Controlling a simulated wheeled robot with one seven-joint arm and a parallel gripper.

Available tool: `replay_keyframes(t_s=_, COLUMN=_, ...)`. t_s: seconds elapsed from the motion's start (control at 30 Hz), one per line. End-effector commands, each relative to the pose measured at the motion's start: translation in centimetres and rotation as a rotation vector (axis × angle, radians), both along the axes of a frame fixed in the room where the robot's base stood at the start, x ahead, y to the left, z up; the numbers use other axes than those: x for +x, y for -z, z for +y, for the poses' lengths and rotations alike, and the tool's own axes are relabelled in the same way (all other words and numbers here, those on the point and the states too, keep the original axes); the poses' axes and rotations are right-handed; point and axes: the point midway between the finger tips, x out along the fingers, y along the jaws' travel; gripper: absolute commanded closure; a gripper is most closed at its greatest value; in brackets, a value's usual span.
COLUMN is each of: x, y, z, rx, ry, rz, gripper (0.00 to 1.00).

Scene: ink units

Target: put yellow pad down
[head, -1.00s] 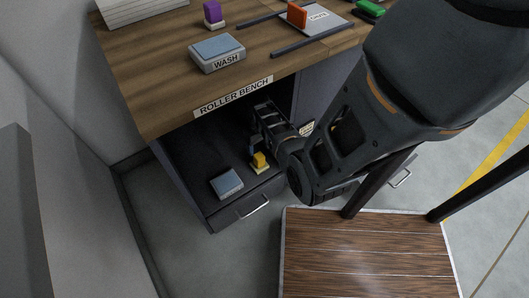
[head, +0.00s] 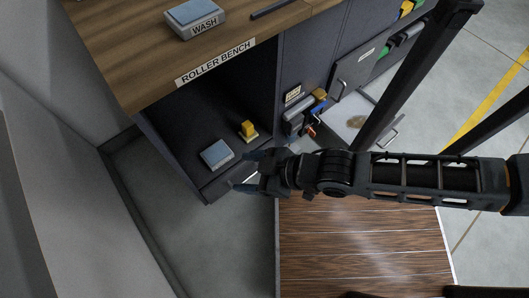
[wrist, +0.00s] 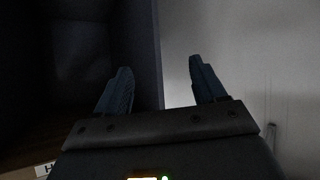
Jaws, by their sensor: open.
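My gripper (head: 243,172) is open and empty in front of the drawer, below and apart from the yellow pad in the head view. In the wrist view the two fingers (wrist: 160,70) are spread with nothing between them. The yellow pad does not show there.
The wooden bench top (head: 130,50) carries the label ROLLER BENCH and a grey-blue block on a WASH tray (head: 194,18). To the right, another open drawer (head: 350,115) and hanging tools stand near my arm. A wooden platform (head: 350,240) lies below.

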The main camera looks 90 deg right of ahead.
Motion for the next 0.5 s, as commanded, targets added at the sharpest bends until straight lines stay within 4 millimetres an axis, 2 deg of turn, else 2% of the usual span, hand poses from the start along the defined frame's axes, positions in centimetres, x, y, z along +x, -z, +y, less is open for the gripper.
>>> replay_keyframes(t_s=0.03, x=-1.0, y=-2.8, z=1.3, rx=0.001, ry=-0.047, rz=-0.044, gripper=0.3)
replay_keyframes(t_s=0.1, x=-1.8, y=-6.7, z=2.6, rx=0.005, ry=-0.1, rz=-0.117, gripper=0.3)
replay_keyframes(t_s=0.23, x=-2.8, y=-12.9, z=4.3, rx=0.021, ry=-0.179, rz=-0.228, gripper=0.3)
replay_keyframes(t_s=0.3, x=-3.2, y=-15.3, z=4.9, rx=0.028, ry=-0.207, rz=-0.271, gripper=0.3)
replay_keyframes(t_s=0.4, x=-3.5, y=-17.6, z=5.3, rx=0.037, ry=-0.232, rz=-0.311, gripper=0.3)
replay_keyframes(t_s=0.5, x=-3.6, y=-18.4, z=5.5, rx=0.042, ry=-0.239, rz=-0.326, gripper=0.3)
